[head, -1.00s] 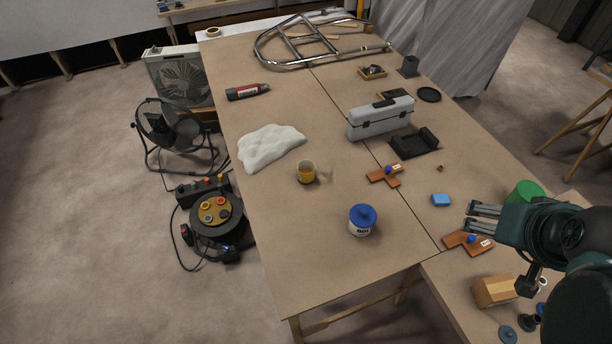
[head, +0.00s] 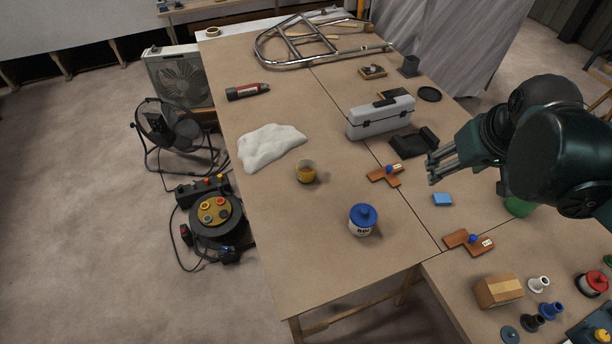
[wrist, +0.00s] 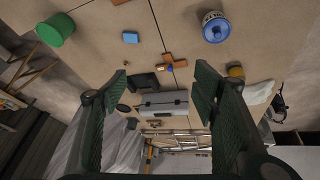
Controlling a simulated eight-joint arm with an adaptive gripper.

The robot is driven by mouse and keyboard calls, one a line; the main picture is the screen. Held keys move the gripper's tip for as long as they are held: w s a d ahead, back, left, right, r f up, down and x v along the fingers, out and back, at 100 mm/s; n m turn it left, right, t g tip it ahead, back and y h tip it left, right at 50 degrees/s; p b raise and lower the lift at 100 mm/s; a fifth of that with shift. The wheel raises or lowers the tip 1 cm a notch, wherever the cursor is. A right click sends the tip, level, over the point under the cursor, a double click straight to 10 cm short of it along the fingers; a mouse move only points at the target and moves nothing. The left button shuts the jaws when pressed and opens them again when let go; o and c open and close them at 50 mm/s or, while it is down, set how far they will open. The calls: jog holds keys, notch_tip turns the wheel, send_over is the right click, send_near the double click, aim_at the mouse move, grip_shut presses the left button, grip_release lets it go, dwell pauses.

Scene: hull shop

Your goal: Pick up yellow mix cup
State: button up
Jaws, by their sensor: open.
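The yellow mix cup (head: 306,172) stands upright on the brown worktable, left of its middle seam, between the white cloth heap and the blue-lidded tub. It shows small in the wrist view (wrist: 235,71), beyond the right finger. My gripper (head: 432,168) is open and empty, above the right part of the table, well to the right of the cup. In the wrist view its two fingers (wrist: 160,95) stand wide apart with nothing between them but the distant table.
A blue-lidded tub (head: 362,220) stands in front of the cup. A white cloth heap (head: 272,147) lies behind it to the left. A grey case (head: 380,118), a wooden block with a blue knob (head: 385,175) and a blue block (head: 442,200) lie to the right. Bare tabletop surrounds the cup.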

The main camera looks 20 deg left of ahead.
jog(key=w+a+f+n+g, duration=0.2)
jog(key=w+a+f+n, duration=0.2)
jog(key=w+a, duration=0.55)
jog(key=n+g+h+b, duration=0.1)
jog(key=n+g+b, duration=0.15)
jog(key=n, duration=0.65)
send_over(306, 162)
jog(key=s+d, duration=0.2)
jog(key=s, duration=0.1)
notch_tip(306, 162, down, 23)
jog(key=shift+w+a+f+g, duration=0.1)
jog(key=shift+a+f+g, duration=0.15)
jog(key=shift+a+f, duration=0.2)
jog(key=shift+d+f, duration=0.1)
jog(key=shift+f, duration=1.2)
